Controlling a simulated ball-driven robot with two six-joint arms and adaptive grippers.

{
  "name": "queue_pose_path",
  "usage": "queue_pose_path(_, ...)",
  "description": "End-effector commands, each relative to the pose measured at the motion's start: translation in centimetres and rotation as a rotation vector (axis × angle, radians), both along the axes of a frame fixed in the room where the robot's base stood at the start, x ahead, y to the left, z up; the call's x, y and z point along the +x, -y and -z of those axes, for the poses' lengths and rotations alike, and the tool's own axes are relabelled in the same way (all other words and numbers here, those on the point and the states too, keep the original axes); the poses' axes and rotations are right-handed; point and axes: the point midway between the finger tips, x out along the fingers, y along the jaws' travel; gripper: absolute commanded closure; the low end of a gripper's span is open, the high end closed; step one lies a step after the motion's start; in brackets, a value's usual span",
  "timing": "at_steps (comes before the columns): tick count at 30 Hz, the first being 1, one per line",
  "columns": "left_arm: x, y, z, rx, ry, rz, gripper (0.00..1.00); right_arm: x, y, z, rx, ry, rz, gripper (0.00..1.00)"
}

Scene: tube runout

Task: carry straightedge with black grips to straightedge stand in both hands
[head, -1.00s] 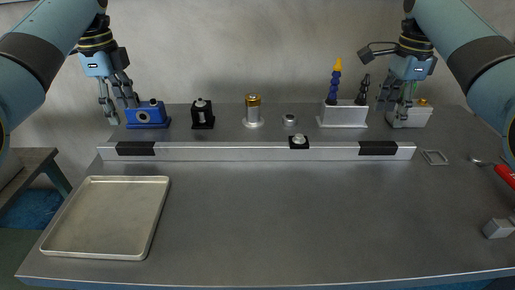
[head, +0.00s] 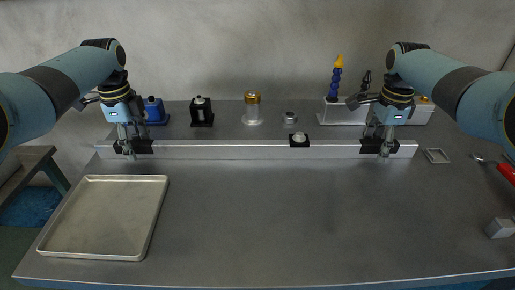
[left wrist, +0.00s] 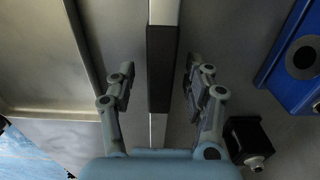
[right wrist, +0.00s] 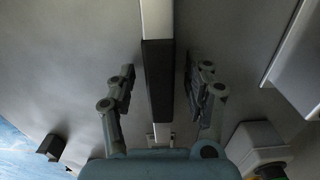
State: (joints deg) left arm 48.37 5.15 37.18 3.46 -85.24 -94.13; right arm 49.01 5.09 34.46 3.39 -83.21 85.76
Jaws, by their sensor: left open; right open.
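The straightedge (head: 220,151) is a long light bar lying across the back of the table, with a black grip near each end. My left gripper (head: 128,150) is over the left black grip. In the left wrist view its open fingers stand on either side of that black grip (left wrist: 161,70), apart from it. My right gripper (head: 380,150) is over the right black grip. In the right wrist view its open fingers flank that black grip (right wrist: 158,80) without touching it. I cannot tell which thing is the straightedge stand.
A metal tray (head: 105,255) lies at the front left. Behind the bar stand a blue block (head: 154,112), a black block (head: 202,114), a gold-capped jar (head: 253,110) and a white box (head: 343,115). A small black piece (head: 299,140) sits at the bar's middle. The front middle is clear.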

Motion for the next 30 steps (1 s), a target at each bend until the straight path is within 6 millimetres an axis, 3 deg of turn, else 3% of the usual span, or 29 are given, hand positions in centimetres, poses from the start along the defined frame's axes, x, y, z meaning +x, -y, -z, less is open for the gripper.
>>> queue_pose_path(5, 0.01, 0.02, -0.03, 0.0, 0.0, 0.0, 0.49, 0.02, -0.01, -0.03, 0.0, 0.001, 0.0, 0.49)
queue_pose_path(17, 0.01, 0.0, -0.04, 0.0, 0.0, 0.0, 1.0, 0.02, 0.0, -0.04, 0.0, 0.001, 0.0, 1.0)
queue_pose_path(30, 0.07, -0.01, -0.12, 0.0, 0.002, 0.0, 1.0, 0.08, 0.02, -0.12, 0.0, 0.002, 0.0, 1.0)
